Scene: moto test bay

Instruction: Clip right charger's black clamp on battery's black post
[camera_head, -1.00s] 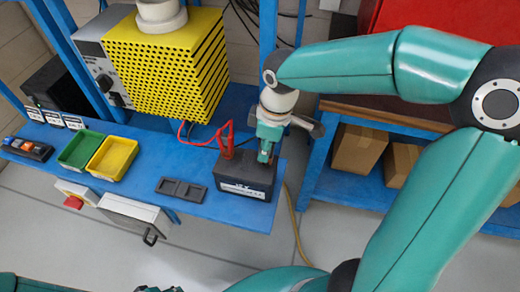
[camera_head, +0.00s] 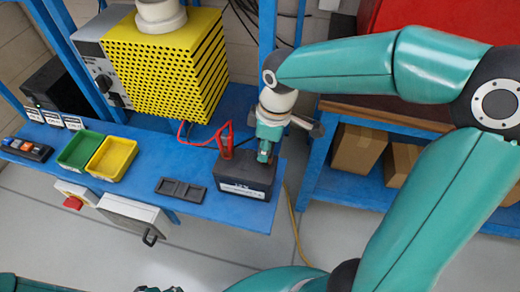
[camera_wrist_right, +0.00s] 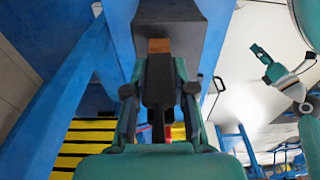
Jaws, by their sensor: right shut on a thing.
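The dark battery (camera_head: 245,186) stands near the right end of the blue bench. A red clamp (camera_head: 226,148) is on its left post. My right gripper (camera_head: 264,154) is over the battery's right side, pointing down. In the right wrist view my right gripper (camera_wrist_right: 158,95) is shut on the black clamp (camera_wrist_right: 158,78), whose copper-coloured tip (camera_wrist_right: 159,46) is against or very close to the battery (camera_wrist_right: 185,14). The black post is hidden, so I cannot tell whether the clamp grips it. My left gripper (camera_head: 160,289) shows only partly at the bottom edge; its jaws are unclear.
A yellow perforated box (camera_head: 160,65) stands behind the battery. A black tray (camera_head: 181,190), yellow bin (camera_head: 112,158) and green bin (camera_head: 80,150) lie to its left. Cardboard boxes (camera_head: 357,150) sit on the blue shelf at right. A blue upright rises just behind my right gripper.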

